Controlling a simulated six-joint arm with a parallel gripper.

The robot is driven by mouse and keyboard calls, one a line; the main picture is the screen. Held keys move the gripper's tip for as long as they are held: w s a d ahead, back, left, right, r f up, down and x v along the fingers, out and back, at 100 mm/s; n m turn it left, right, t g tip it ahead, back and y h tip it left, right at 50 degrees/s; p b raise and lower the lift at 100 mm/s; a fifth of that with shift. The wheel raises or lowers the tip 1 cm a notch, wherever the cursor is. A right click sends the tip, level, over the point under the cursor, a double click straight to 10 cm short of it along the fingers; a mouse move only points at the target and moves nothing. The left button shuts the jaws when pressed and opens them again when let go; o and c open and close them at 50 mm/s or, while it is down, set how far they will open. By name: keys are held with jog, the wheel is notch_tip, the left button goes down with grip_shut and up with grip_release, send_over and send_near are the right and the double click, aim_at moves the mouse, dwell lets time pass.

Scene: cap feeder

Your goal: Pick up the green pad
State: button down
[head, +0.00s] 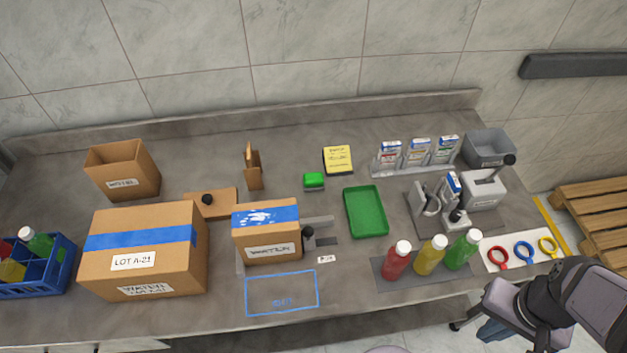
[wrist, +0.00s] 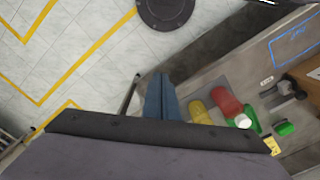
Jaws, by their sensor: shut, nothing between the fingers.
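The green pad (head: 314,180) is a small bright green block lying near the middle of the bench, left of the green tray and just in front of the yellow note pad. It also shows small near the right edge of the wrist view (wrist: 285,129). My gripper (wrist: 160,82) shows in the wrist view as two blue fingers shut together with nothing between them. It is beyond the bench's front edge, far from the pad. In the head view, my arm is at the lower right, with bluish fingers low in the picture (head: 491,331).
Red (head: 397,261), yellow (head: 430,256) and green (head: 462,250) bottles stand near the front edge, between my gripper and the pad. The green tray (head: 366,232) lies behind them. A taped WATER box (head: 267,240) stands front-left of the pad. Coloured rings (head: 523,252) lie at right.

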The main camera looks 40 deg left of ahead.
jog(key=c, duration=0.6)
grip_release()
jog(key=shift+c, duration=0.2)
